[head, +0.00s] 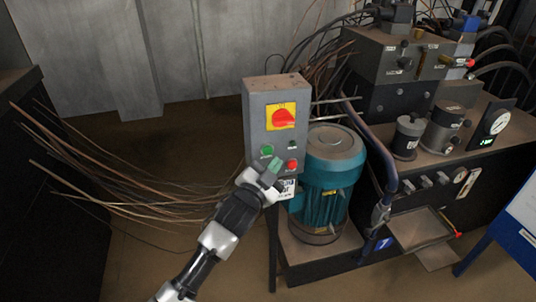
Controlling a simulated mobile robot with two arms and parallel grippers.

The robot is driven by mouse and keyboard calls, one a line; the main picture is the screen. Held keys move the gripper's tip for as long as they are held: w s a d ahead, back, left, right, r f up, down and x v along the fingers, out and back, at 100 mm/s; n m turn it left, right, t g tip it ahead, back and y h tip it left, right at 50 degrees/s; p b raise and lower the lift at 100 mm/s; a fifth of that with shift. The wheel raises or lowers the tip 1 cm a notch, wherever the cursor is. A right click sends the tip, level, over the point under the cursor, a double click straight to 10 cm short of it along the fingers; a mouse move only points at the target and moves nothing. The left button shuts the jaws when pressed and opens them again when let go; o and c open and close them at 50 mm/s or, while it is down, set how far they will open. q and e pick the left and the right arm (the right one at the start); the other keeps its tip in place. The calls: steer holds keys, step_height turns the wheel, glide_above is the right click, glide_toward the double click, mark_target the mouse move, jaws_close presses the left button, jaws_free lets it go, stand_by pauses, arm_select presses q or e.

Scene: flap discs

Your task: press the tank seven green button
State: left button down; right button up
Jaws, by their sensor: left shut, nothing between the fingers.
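A grey control box (251,117) stands in the middle of the head view. A green button (267,150) sits at the lower left of its front face. A red button (292,165) is at the lower right, and a red rotary switch on a yellow plate (282,117) is above. My left gripper (273,166) is shut and empty. Its tips are in front of the box, just below the green button and left of the red button. I cannot tell whether they touch the box. My right gripper is not in view.
A teal motor (333,170) stands right of the box. A blue label with a 7 (384,244) is on the dark tank below. Valve blocks (390,62) and a gauge (498,122) stand at the right. Loose rods or wires (110,185) spread at the left.

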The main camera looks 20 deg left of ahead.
mark_target(267, 150)
arm_select(q)
steer(key=shift+w+a, duration=0.6)
steer(key=shift+w, duration=0.3)
stand_by(1.2)
steer(key=shift+w+a, duration=0.1)
steer(key=shift+w+a, duration=0.15)
steer(key=shift+w, duration=0.1)
steer(key=shift+w+a, duration=0.3)
steer(key=shift+w, duration=0.05)
stand_by(1.2)
steer(key=shift+s+d+p, duration=0.5)
steer(key=shift+s, duration=0.25)
